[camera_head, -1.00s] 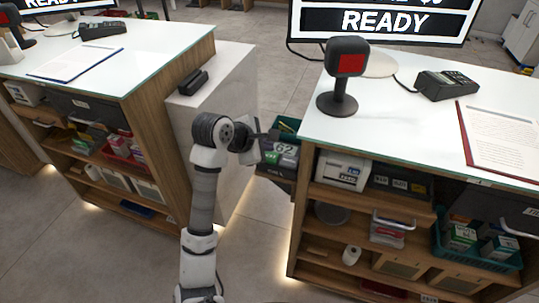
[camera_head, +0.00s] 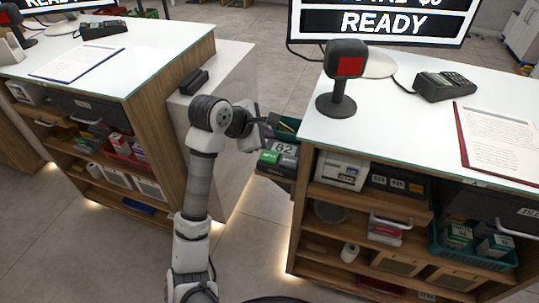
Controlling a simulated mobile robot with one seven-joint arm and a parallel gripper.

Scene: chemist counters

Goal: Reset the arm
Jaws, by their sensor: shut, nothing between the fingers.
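My arm, white and grey with dark joints, rises from the bottom edge in the gap between the two counters. My gripper (camera_head: 268,131) is at its end, dark and small in the view, shut and empty.
The right counter (camera_head: 405,125) carries a scanner (camera_head: 345,75), a card terminal (camera_head: 444,86) and a red-edged document (camera_head: 499,138). The left counter (camera_head: 150,55) carries a clipboard (camera_head: 77,63). Floor shows between the counters.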

